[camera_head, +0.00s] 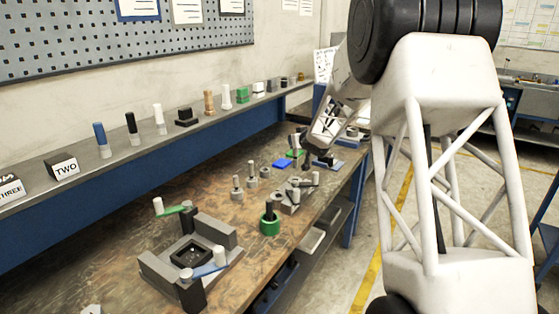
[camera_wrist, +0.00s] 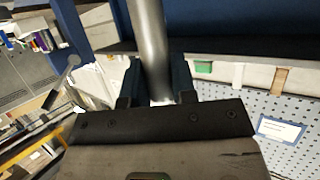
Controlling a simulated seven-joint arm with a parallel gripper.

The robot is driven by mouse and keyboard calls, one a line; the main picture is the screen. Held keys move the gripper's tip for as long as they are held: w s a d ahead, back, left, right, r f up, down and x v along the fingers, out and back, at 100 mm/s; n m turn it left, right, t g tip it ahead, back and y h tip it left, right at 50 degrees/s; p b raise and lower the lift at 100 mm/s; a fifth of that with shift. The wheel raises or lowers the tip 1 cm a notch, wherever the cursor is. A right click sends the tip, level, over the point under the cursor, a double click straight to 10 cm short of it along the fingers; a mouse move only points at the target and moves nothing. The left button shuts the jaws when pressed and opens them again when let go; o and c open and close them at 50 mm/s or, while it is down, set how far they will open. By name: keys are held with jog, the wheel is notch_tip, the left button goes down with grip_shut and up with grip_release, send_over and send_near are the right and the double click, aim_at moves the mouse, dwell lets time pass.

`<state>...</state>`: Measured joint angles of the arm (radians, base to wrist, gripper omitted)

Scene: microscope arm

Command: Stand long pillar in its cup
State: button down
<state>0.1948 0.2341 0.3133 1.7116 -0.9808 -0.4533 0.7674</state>
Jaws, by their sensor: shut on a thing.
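In the wrist view, my gripper (camera_wrist: 156,88) is shut on a plain grey cylinder, the long pillar (camera_wrist: 151,38). The pillar runs up out of the top of the picture, so its far end is hidden. In the head view, my gripper (camera_head: 318,158) is small and dark, over the far part of the bench. A green cup (camera_head: 270,226) stands near the bench's front edge with a dark pillar upright in it. Grey round holders with short pillars, such as this one (camera_head: 237,194), stand farther left. I cannot tell which cup belongs to the long pillar.
A grey fixture (camera_head: 160,268) with blocks and green and blue levers fills the near bench. A shelf (camera_head: 90,157) with several pegs and blocks runs along the wall. The bench's left middle (camera_head: 130,215) is mostly clear.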

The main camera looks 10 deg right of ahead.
jog(key=s+a+f+n+g+y, duration=0.2)
jog(key=a+f+n+g+y, duration=0.3)
jog(key=a+n+y, duration=0.3)
jog(key=shift+s+a+n+g, duration=0.25)
jog(key=shift+a+n, duration=0.25)
jog(key=shift+a, duration=0.75)
jog(key=shift+w+f, duration=0.1)
jog(key=shift+w, duration=0.1)
jog(key=w+f, duration=0.1)
jog(key=w, duration=1.4)
jog(key=shift+w+d+f, duration=0.15)
jog(key=shift+w+f, duration=0.05)
jog(key=shift+w, duration=0.2)
jog(key=shift+f, duration=0.1)
jog(key=shift+f, duration=1.8)
